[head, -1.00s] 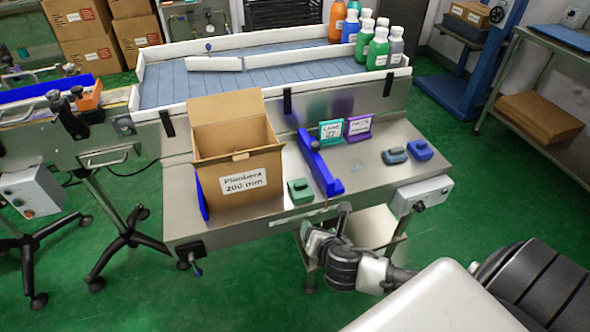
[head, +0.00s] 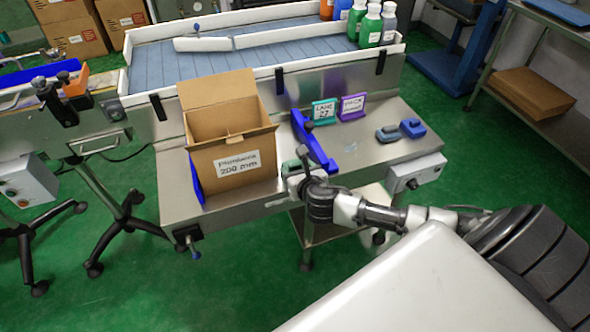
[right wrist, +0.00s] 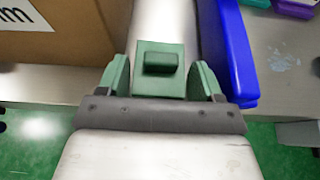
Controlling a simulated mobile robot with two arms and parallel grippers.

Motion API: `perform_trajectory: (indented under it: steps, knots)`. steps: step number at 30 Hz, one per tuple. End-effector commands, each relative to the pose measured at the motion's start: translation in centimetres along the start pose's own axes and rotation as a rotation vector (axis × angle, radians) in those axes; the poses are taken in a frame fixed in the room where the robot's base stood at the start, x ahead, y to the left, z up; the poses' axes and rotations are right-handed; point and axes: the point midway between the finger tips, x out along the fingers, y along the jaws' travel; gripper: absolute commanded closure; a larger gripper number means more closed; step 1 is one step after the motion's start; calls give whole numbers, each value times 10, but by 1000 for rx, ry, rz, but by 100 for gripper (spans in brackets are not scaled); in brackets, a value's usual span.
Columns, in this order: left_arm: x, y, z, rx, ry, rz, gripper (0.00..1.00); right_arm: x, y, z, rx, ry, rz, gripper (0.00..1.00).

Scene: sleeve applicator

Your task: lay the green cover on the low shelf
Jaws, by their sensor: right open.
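The green cover (head: 290,166) is a small block with a raised grip, on the steel bench's front edge between the cardboard box and the blue rail. In the head view my right gripper (head: 300,160) is at it and partly hides it. In the right wrist view the cover (right wrist: 158,66) shows between the two open fingers (right wrist: 160,82), with its raised grip facing me. I cannot tell whether the fingers touch it. A low shelf (head: 320,230) shows beneath the bench's front edge, partly hidden by my right arm. My left gripper is out of view.
An open cardboard box (head: 235,165) stands left of the cover. A blue rail (head: 314,142) lies close on its right. A control box (head: 415,173) hangs at the bench front.

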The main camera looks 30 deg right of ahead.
Motion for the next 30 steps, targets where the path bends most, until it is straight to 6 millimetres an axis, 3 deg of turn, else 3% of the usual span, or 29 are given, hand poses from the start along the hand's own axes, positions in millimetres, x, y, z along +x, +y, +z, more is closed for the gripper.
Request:
perform_trajectory:
  steps: [4,11,18,25,30]
  knots:
    - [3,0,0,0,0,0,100,14,0,-1,0,1,-1,34]
    - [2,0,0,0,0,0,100,16,0,0,0,1,1,34]
    - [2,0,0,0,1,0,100,15,0,0,0,1,0,68]
    - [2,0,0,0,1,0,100,15,0,1,0,1,0,68]
    - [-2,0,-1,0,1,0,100,11,0,12,0,-1,0,68]
